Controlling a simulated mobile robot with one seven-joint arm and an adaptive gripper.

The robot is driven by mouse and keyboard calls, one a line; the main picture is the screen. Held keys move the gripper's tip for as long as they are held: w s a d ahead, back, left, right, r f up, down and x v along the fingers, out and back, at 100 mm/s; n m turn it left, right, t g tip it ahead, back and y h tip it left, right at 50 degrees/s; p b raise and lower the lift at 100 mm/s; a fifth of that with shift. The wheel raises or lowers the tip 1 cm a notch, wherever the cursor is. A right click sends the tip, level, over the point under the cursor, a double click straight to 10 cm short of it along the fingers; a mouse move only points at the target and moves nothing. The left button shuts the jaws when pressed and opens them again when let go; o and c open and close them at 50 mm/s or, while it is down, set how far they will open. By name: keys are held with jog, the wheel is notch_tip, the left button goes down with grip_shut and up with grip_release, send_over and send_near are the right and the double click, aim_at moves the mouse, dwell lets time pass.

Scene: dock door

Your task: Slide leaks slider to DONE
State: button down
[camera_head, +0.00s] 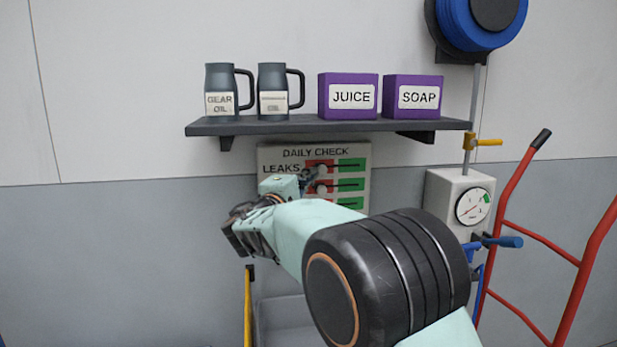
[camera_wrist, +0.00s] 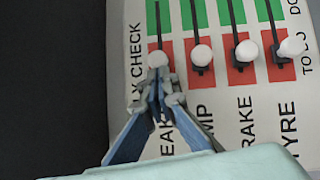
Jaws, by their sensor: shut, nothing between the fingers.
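The DAILY CHECK board (camera_head: 266,152) is on the wall under the shelf, and it fills much of the wrist view (camera_wrist: 220,120). Each slider row has a red TO DO end and a green DONE end. The leaks slider's white knob (camera_wrist: 158,59) is at the red end of its slot, beside the partly covered LEAKS label. My gripper (camera_wrist: 160,75) is shut and empty, its fingertips right at the knob on the side away from green. I cannot tell if they touch it. In the head view my arm hides the lower board and most of the gripper (camera_head: 308,176).
Other white knobs (camera_wrist: 201,54) stand at red in the neighbouring rows. The shelf (camera_head: 320,125) above holds two oil jugs (camera_head: 220,82), a JUICE box (camera_head: 348,78) and a SOAP box (camera_head: 415,80). A gauge box (camera_head: 450,185) and red hand truck (camera_head: 515,185) are at the right.

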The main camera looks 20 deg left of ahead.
jog(key=b, duration=0.6)
send_near(342, 176)
jog(key=w+d+r, duration=0.3)
jog(key=w, duration=0.1)
jog(key=shift+w+d+r, duration=0.25)
jog(key=shift+d, duration=0.15)
jog(key=s+a+f, duration=0.1)
jog(key=s+a, duration=0.1)
jog(key=s, duration=1)
jog(key=shift+f, duration=0.15)
jog(key=shift+w, duration=0.1)
